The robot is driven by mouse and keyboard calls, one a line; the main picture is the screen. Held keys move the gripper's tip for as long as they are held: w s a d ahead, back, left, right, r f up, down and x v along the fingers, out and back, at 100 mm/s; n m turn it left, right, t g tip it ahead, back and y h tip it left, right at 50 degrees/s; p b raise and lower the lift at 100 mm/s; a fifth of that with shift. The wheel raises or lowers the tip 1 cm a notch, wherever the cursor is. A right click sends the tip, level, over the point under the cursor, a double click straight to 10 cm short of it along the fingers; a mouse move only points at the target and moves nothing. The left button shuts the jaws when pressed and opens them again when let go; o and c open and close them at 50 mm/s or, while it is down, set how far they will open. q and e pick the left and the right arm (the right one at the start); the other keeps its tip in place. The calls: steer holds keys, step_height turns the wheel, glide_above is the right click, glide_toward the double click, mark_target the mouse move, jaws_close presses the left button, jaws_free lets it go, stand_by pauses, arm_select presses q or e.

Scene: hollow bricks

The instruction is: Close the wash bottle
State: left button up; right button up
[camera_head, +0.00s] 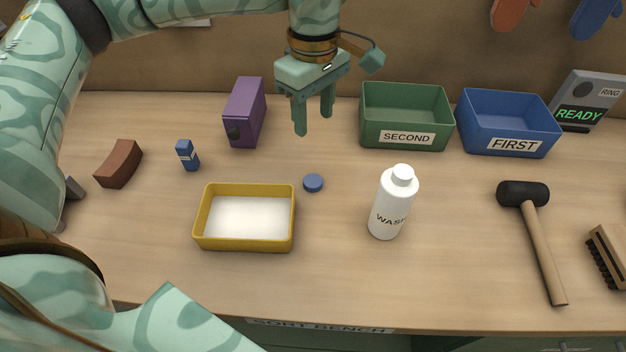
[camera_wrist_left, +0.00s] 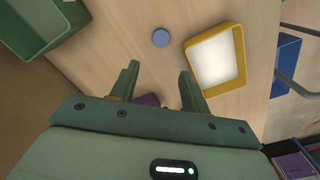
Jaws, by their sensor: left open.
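The white wash bottle (camera_head: 393,203), lettered WASH, stands upright on the bench right of centre, with a bare white neck on top. A small round blue cap (camera_head: 313,183) lies on the bench to the left of the bottle, apart from it. The cap also shows in the left wrist view (camera_wrist_left: 161,38), beyond the fingertips. My left gripper (camera_head: 314,126) is open and empty, above the bench behind the cap. Its two fingers show apart in the left wrist view (camera_wrist_left: 160,75). My right gripper is not visible in either view.
A yellow tray (camera_head: 244,246) with a white floor sits left of the cap. Green SECOND bin (camera_head: 405,143) and blue FIRST bin (camera_head: 508,147) stand at the back.

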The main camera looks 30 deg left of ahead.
arm_select(q)
steer(key=b, duration=0.3)
glide_above(313, 181)
steer(key=f, duration=1)
steer(key=shift+w, duration=0.2)
steer(key=shift+f, duration=0.4)
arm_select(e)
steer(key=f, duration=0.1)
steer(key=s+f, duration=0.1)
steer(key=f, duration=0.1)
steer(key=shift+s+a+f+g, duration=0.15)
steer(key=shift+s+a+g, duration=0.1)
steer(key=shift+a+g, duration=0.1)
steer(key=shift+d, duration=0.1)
arm_select(q)
step_height(313, 181, down, 5)
steer(key=b, duration=0.3)
steer(key=shift+s+f, duration=0.1)
steer(key=shift+f, duration=0.1)
steer(key=shift+r, duration=0.1)
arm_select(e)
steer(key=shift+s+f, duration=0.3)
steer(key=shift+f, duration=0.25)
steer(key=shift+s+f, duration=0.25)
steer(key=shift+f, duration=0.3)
